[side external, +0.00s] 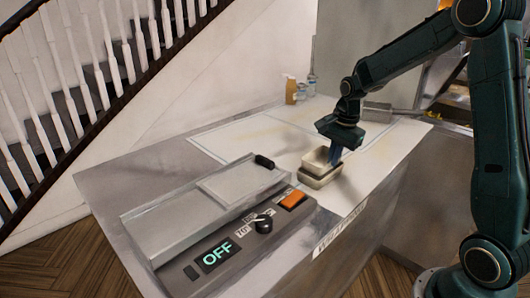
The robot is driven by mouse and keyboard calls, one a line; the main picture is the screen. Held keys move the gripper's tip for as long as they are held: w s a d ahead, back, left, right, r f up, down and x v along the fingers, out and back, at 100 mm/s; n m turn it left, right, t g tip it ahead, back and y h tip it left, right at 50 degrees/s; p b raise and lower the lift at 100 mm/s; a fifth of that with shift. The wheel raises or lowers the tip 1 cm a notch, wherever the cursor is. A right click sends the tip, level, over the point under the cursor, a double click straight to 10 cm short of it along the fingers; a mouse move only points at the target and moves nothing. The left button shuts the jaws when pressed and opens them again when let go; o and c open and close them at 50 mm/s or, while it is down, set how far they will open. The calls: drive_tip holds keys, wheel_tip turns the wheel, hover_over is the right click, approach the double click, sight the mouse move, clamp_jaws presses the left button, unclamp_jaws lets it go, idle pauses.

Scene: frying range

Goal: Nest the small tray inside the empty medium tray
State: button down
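Two pale trays show together near the middle of the work surface. The upper, smaller-looking tray (316,159) sits in or just over the lower tray (316,182); I cannot tell whether it rests fully inside. My gripper (335,158) points down at the back right side of the upper tray, with its blue fingers at that tray's rim. The fingers are small and partly overlap the tray, so I cannot tell whether they are closed on the rim.
A fryer unit (205,215) with a closed lid, black knob, orange switch and a display reading OFF stands at the front left. Bottles (291,90) stand at the back. A grey metal basket or box (377,111) lies behind my gripper. The counter left of the trays is clear.

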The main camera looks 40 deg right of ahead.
drive_tip(key=shift+f, duration=0.6)
idle(0.4)
drive_tip(key=c, duration=1.6)
unclamp_jaws()
drive_tip(key=shift+r, duration=0.1)
wheel_tip(320, 180, up, 6)
drive_tip(key=shift+f, duration=0.1)
